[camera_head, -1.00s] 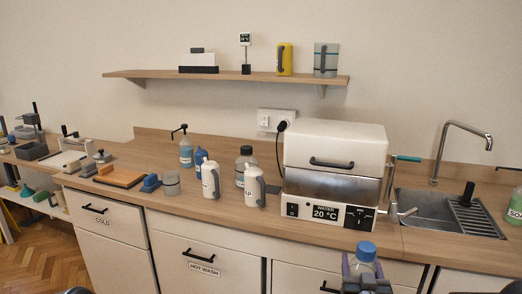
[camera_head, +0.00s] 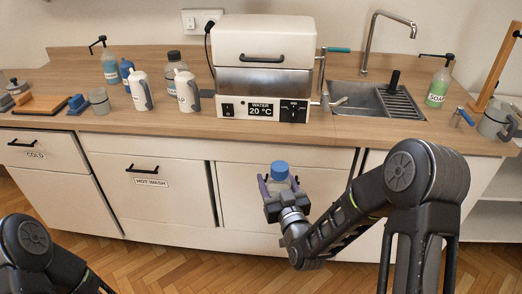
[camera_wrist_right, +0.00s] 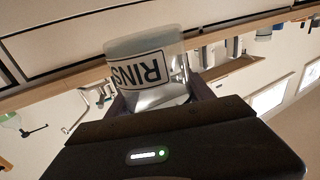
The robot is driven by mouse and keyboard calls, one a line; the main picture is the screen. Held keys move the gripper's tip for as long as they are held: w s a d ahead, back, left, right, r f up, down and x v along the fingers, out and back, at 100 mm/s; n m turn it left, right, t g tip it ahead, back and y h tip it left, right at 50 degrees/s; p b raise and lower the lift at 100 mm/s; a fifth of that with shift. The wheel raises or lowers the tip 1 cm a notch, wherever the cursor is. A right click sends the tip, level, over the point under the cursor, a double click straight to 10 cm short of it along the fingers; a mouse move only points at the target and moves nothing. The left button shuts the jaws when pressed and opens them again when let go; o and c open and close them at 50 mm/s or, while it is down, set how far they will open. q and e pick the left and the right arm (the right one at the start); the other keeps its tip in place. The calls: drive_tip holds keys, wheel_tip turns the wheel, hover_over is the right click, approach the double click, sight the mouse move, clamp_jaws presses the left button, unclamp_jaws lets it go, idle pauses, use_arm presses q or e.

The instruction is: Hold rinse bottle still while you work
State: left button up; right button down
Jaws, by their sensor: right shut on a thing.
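The rinse bottle (camera_head: 279,180) is a clear bottle with a blue cap, in the lower middle of the head view. My right gripper (camera_head: 280,190) is shut on it and holds it upright in front of the lower cabinets, below counter height. In the right wrist view the bottle (camera_wrist_right: 147,68) shows a white label with the letters "RINS", upside down; the gripper's dark body hides the part nearest the camera. My left arm shows only at the lower left edge of the head view, and its gripper is out of the picture.
The wooden counter (camera_head: 200,122) carries a white water bath (camera_head: 263,60) reading 20 °C, several bottles at left, a sink (camera_head: 372,98) and a green soap bottle (camera_head: 438,88). Cabinet drawers (camera_head: 150,190) stand behind the held bottle. Parquet floor is open below.

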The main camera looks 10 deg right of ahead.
drive_tip(key=s+a+f+n+g+y, duration=0.2)
drive_tip(key=s+a+f+n+y, duration=0.1)
drive_tip(key=a, duration=0.4)
drive_tip(key=s+a+f+n+g+y, duration=0.2)
drive_tip(key=s+a+f+n+y, duration=0.1)
drive_tip(key=s+a+y, duration=0.4)
drive_tip(key=shift+a+f+n+y, duration=0.25)
drive_tip(key=shift+a+n+y, duration=0.3)
drive_tip(key=shift+n, duration=0.35)
drive_tip(key=shift+s+d, duration=0.1)
